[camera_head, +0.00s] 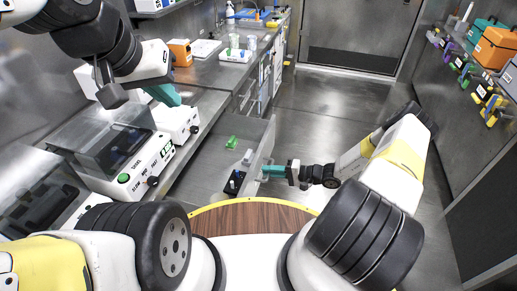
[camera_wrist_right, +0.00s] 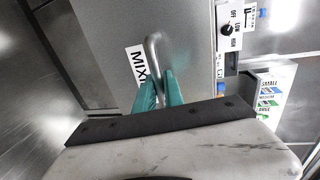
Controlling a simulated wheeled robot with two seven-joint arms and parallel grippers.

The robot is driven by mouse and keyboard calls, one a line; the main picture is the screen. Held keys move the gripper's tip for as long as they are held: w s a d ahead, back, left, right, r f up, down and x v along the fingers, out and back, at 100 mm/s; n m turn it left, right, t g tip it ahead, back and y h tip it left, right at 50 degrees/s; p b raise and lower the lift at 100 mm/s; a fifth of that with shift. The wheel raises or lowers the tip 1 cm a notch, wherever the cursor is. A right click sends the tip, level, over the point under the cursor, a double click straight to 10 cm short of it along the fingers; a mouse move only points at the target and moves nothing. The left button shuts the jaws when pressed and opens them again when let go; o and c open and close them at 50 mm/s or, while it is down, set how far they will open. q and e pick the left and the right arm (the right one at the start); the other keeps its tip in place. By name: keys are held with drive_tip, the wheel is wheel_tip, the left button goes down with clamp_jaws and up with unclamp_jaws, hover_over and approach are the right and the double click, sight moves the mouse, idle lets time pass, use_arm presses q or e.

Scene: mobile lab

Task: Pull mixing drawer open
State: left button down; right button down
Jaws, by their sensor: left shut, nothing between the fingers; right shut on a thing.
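The mixing drawer (camera_head: 209,165) stands pulled out from under the counter, its inside visible from above. Its front panel also shows in the right wrist view (camera_wrist_right: 100,45), with a white label partly reading "MIXI" and a metal bar handle (camera_wrist_right: 153,45). My right gripper (camera_head: 266,172) is at the outer side of the front panel. In the right wrist view its teal fingers (camera_wrist_right: 158,92) are shut on the handle. My left gripper (camera_head: 168,96) is shut and empty, raised above the counter machines at the left, away from the drawer.
The drawer holds a green item (camera_head: 231,142), a whitish item (camera_head: 247,157) and a dark item (camera_head: 235,182). White machines (camera_head: 125,165) stand on the left counter. The floor (camera_head: 330,115) beyond the drawer is clear.

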drive_tip(key=shift+s+d, duration=0.15)
drive_tip(key=shift+d, duration=0.15)
drive_tip(key=c, duration=1.5)
unclamp_jaws()
drive_tip(key=shift+o, duration=0.2)
drive_tip(key=v, duration=0.7)
drive_tip(key=shift+d, duration=0.4)
